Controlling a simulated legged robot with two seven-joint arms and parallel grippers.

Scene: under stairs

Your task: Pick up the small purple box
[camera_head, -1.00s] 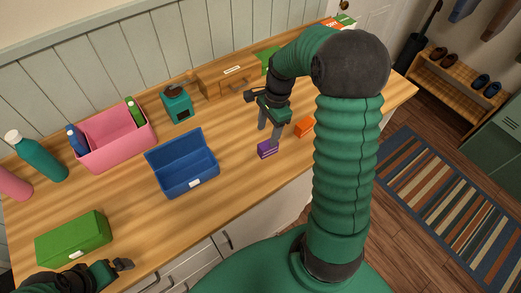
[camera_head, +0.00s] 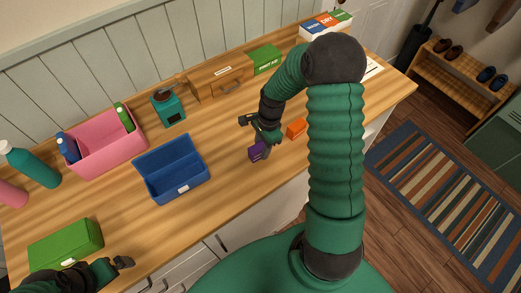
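The small purple box (camera_head: 256,152) is on the wooden counter, near its front edge, in the head view. My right gripper (camera_head: 262,144) is down at the box, with its fingers close against or around it. The fingers partly cover the box, and I cannot tell whether they grip it. The box appears to be at counter level. My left gripper (camera_head: 122,263) is at the lower left, in front of the green box, away from the purple box. Its finger opening is not clear.
An orange box (camera_head: 296,129) lies just right of my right gripper. An open blue box (camera_head: 171,172) stands to the left, with a pink bin (camera_head: 105,145) behind it. A green box (camera_head: 65,245) is at the lower left. A wooden drawer box (camera_head: 216,80) stands at the back.

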